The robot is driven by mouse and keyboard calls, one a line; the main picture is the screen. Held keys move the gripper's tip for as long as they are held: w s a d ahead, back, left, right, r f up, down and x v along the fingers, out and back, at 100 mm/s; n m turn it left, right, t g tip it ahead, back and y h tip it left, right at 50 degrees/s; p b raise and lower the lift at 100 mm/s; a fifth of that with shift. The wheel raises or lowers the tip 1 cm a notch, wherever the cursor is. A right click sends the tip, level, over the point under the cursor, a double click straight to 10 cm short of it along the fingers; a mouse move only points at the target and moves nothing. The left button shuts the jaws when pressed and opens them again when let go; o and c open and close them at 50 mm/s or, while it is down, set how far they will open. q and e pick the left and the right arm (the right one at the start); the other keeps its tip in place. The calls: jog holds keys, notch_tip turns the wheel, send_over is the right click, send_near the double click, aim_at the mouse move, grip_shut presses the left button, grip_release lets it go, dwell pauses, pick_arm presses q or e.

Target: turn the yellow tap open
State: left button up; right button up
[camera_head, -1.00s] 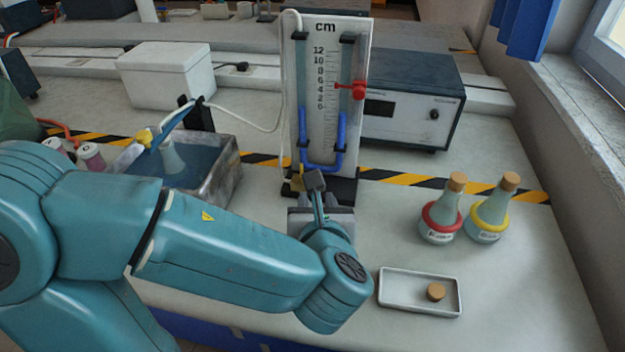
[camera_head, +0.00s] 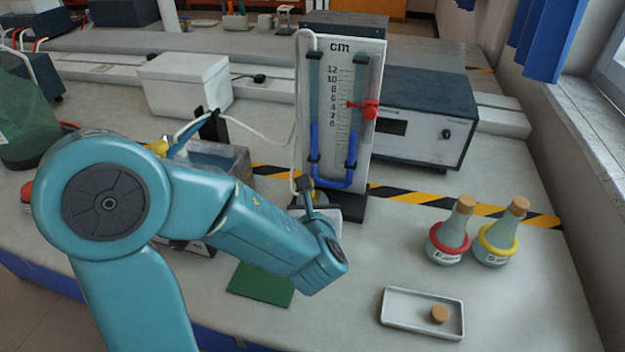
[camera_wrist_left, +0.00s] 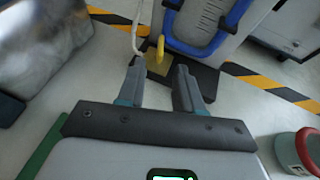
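The yellow tap (camera_wrist_left: 160,48) is a small upright yellow piece at the foot of the cm-scale manometer board (camera_head: 340,100). A white tube comes down beside it. In the head view my left gripper (camera_head: 306,186) is at the manometer's base and hides the tap. In the left wrist view the two fingers of my left gripper (camera_wrist_left: 159,68) are apart, with nothing between their pads. The tap shows just beyond the fingertips, in line with the gap. I see no contact. My right gripper is out of view.
Two stoppered flasks, one red-collared (camera_head: 449,240) and one yellow-collared (camera_head: 497,240), stand at the right. A white tray (camera_head: 400,320) holds a cork. A blue-grey instrument (camera_head: 425,115) stands behind the manometer. A metal tank (camera_wrist_left: 40,50) is at the left; a green mat (camera_head: 262,284) lies in front.

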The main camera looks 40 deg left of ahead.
pick_arm(q)
jog(key=x, duration=0.7)
jog(key=shift+w+a+f, duration=0.1)
jog(key=shift+w+f, duration=0.05)
grip_shut()
